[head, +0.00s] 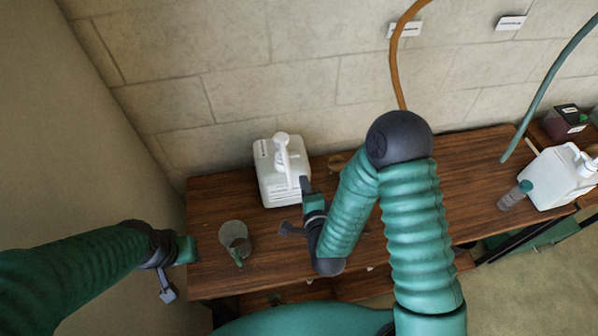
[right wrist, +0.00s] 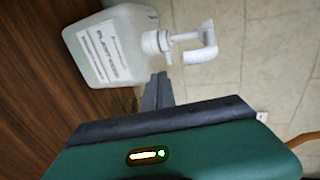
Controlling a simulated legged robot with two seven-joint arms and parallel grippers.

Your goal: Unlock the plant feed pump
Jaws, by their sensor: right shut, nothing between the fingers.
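The white plant feed jug (head: 284,178) stands upright at the back of the wooden table, with a white pump (head: 282,150) on top. In the right wrist view the jug (right wrist: 118,45) shows its printed label, and the pump head (right wrist: 202,45) has a bent spout. My right gripper (head: 304,184) is just to the right of the jug in the head view. Its fingers (right wrist: 158,92) are shut and empty, below the pump in the wrist view; I cannot tell whether they touch the jug. My left gripper (head: 182,268) is at the table's left edge, its jaws unclear.
A clear cup (head: 234,238) with something green stands in front of the jug. A second white pump jug (head: 560,178) and a green-capped bottle (head: 515,195) stand far right. An orange hose (head: 396,55) and a teal hose (head: 548,85) hang down. My right arm hides the table's middle.

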